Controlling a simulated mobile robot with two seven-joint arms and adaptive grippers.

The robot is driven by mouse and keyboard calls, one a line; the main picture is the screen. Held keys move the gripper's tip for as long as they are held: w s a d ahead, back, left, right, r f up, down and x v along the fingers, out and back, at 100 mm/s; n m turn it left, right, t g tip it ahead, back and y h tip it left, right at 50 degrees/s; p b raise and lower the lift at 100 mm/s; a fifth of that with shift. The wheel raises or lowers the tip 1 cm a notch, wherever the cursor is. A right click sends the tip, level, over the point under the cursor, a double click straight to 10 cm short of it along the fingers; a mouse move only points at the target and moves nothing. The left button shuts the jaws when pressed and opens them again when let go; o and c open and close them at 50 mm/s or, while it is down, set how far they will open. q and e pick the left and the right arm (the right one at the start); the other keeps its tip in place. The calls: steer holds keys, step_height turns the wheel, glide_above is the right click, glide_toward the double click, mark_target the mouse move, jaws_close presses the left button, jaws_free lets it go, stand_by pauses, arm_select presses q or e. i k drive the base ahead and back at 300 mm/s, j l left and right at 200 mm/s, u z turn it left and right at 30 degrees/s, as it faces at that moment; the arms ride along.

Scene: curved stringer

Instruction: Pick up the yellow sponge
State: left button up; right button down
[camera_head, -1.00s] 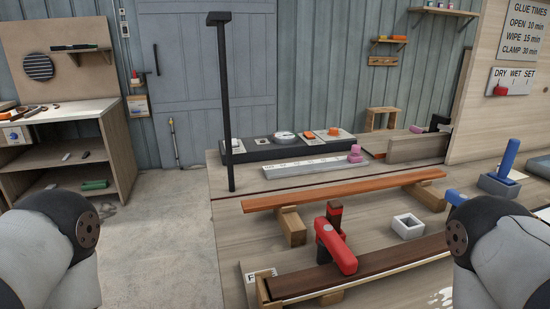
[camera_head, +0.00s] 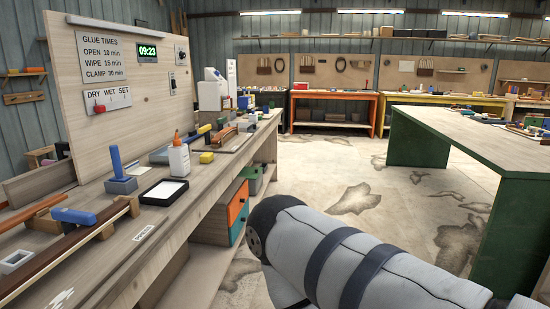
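A small yellow block (camera_head: 206,157), which looks like the yellow sponge, lies on the wooden workbench (camera_head: 150,252) at the left. It is just right of a white glue bottle (camera_head: 179,160) with an orange tip, near the bench's front edge. Neither gripper is in view. Only part of my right arm shows at the lower right, in front of the bench and apart from the block.
A white tray with a dark rim (camera_head: 164,191) and a blue-handled tool (camera_head: 117,164) stand near the bottle. A clamped wooden strip (camera_head: 62,248) lies at the lower left. A green-legged table (camera_head: 480,135) stands at the right, with open floor (camera_head: 345,170) between.

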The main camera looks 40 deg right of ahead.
mark_target(207, 157)
steer(key=k+l+z, duration=0.1)
steer(key=l+z, duration=0.2)
steer(key=k+l+z, duration=0.1)
steer(key=l+z, duration=0.15)
steer(key=i+j, duration=0.15)
steer(key=j, duration=0.25)
steer(key=i+j, duration=0.2)
steer(key=j, duration=0.2)
steer(key=i+l+u, duration=0.35)
steer(key=l, duration=0.3)
steer(key=i+l+u, duration=0.2)
steer(key=l, duration=0.2)
steer(key=i+l+u, duration=0.15)
steer(key=l, duration=0.25)
steer(key=i+l+u, duration=0.2)
steer(key=l, duration=0.2)
steer(key=i+l+u, duration=0.2)
steer(key=l, duration=0.25)
steer(key=l+u, duration=0.15)
steer(key=l, duration=0.3)
